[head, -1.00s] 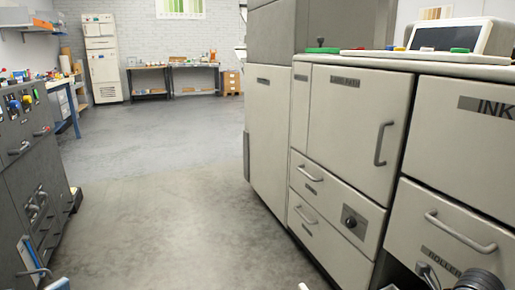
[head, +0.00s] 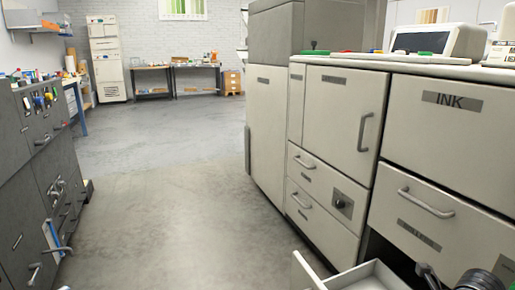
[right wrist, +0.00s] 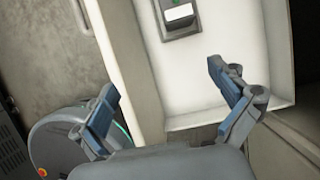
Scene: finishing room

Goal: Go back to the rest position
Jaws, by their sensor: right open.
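My right gripper (right wrist: 162,82) is open in the right wrist view, with its two blue-padded fingers spread apart and nothing between them. Beyond the fingers is an open white drawer (right wrist: 224,118). A grey item (right wrist: 182,32) with a white part and a green spot lies in it. In the head view the open drawer (head: 362,279) sticks out at the bottom right, and dark parts of my right arm show beside it. My left gripper is not in view.
A row of pale cabinets (head: 330,130) lines the right, one marked INK (head: 452,101). A dark cabinet (head: 35,180) with tools on top stands left. The floor (head: 165,200) between is clear. Workbenches (head: 175,68) stand at the far wall.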

